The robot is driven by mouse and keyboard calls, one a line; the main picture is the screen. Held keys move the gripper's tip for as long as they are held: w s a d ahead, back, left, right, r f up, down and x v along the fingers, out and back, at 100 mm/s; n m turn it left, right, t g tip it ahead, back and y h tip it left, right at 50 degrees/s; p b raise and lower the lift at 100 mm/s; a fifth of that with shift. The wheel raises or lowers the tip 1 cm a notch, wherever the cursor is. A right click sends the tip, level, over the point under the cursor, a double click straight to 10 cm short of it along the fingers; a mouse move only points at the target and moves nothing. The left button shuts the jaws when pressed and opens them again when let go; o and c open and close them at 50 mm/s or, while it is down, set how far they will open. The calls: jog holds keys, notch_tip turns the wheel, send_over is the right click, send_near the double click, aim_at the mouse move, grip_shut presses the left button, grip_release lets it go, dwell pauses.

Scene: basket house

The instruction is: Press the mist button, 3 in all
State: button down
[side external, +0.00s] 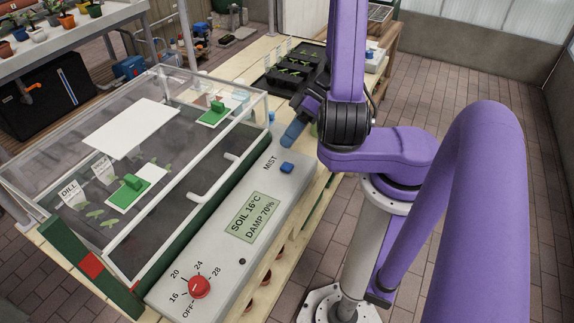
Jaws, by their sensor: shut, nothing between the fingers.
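The mist button (287,168) is a small blue block on the grey control panel (225,258), beside the printed word MIST. My gripper (291,136) is shut and empty, with its blue fingers pointing down and to the left. In this view it shows just above the button, apart from it, towards the far end of the panel. The arm partly covers the gripper. Its exact height over the panel cannot be told.
A clear-lidded propagator (195,180) with seedlings stands left of the panel. The panel also bears a red dial (195,287) and a display (254,215) reading SOIL 16°C, DAMP 70%. Black seed trays (290,72) sit behind the gripper.

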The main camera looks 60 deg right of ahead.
aim_at(290, 164)
dwell(0.8)
notch_tip(290, 164, up, 4)
jog(key=m+g, duration=0.1)
jog(key=m, duration=1.5)
jog(key=shift+s+f+m, duration=0.1)
jog(key=shift+m, duration=0.3)
jog(key=shift+f, duration=4.4)
jog(key=shift+f, duration=0.2)
jog(key=shift+f, duration=0.25)
